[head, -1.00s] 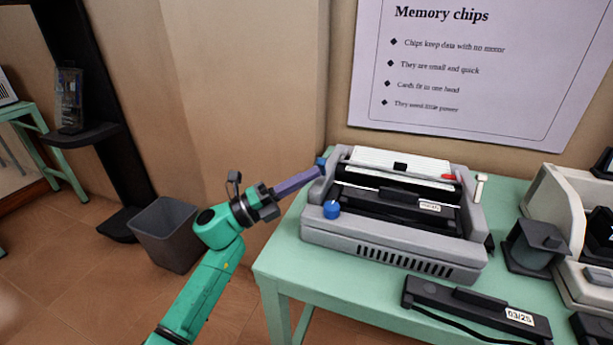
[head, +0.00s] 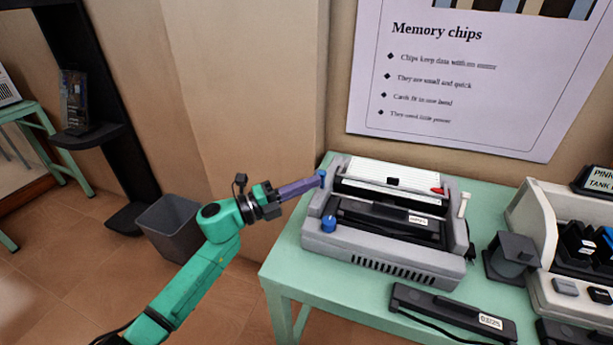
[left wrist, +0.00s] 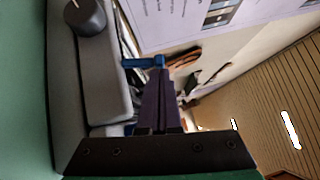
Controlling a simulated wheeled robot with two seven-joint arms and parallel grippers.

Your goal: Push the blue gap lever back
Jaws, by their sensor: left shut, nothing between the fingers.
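The grey printer (head: 375,262) stands on the green table. The blue gap lever (head: 322,174) sticks up at its left side, towards the back. In the left wrist view the lever (left wrist: 143,62) lies across the tips of my fingers. My left gripper (head: 317,181) has purple fingers, shut with nothing between them. Its tips are at the lever, touching or very close; I cannot tell which. The gripper also shows in the left wrist view (left wrist: 160,78). The lever's base is hidden. My right gripper is not in view.
A blue knob (head: 329,224) sits at the printer's front left. A white-topped lever (head: 464,204) stands at its right. A black cartridge (head: 450,312) lies in front on the table. A grey bin (head: 170,228) stands on the floor. A wall poster (head: 450,85) hangs behind.

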